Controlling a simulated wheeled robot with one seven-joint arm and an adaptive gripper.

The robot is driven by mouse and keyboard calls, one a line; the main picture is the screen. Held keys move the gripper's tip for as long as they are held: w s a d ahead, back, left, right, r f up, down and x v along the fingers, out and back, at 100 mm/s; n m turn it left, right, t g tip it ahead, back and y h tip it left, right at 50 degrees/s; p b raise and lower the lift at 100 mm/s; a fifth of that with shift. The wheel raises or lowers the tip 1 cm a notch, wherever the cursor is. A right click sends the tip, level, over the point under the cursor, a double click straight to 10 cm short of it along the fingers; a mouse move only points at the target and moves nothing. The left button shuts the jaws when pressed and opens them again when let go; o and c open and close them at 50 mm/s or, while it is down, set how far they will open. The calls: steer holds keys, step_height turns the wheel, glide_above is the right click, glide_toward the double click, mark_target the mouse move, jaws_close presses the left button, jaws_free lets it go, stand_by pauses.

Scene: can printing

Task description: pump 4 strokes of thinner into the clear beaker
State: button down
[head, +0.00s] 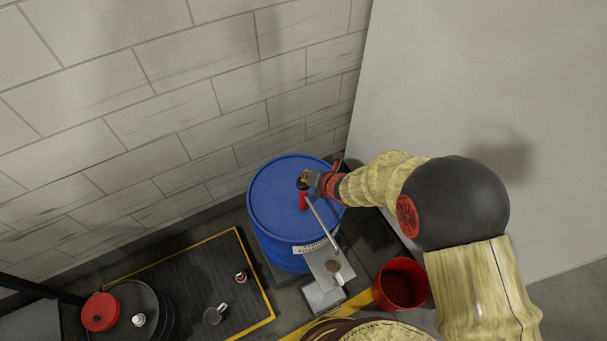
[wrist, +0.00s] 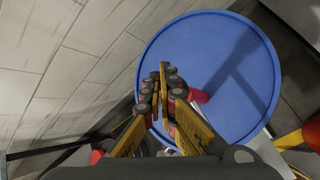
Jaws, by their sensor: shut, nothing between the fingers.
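A blue drum (head: 275,212) stands against the wall, with a red hand pump (head: 303,200) on its lid. A pale spout (head: 322,224) slopes from the pump toward the lower right, over a small beaker-like vessel (head: 334,267) on a grey stand. I cannot tell its contents. My gripper (head: 309,180) is at the pump's dark top; I cannot tell whether it touches. In the wrist view its fingers (wrist: 166,72) are shut and empty above the blue lid (wrist: 235,65), with part of the red pump (wrist: 199,97) beside them.
A red bucket (head: 401,285) stands right of the stand. A dark yellow-edged mat (head: 190,275) on the left holds a cup-like jug (head: 214,314) and a small can (head: 241,276). The block wall is close behind.

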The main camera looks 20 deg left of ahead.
steer(key=shift+r+p, duration=1.55)
steer(key=shift+r, duration=1.1)
step_height(320, 180, up, 5)
steer(key=p, duration=0.3)
stand_by(0.7)
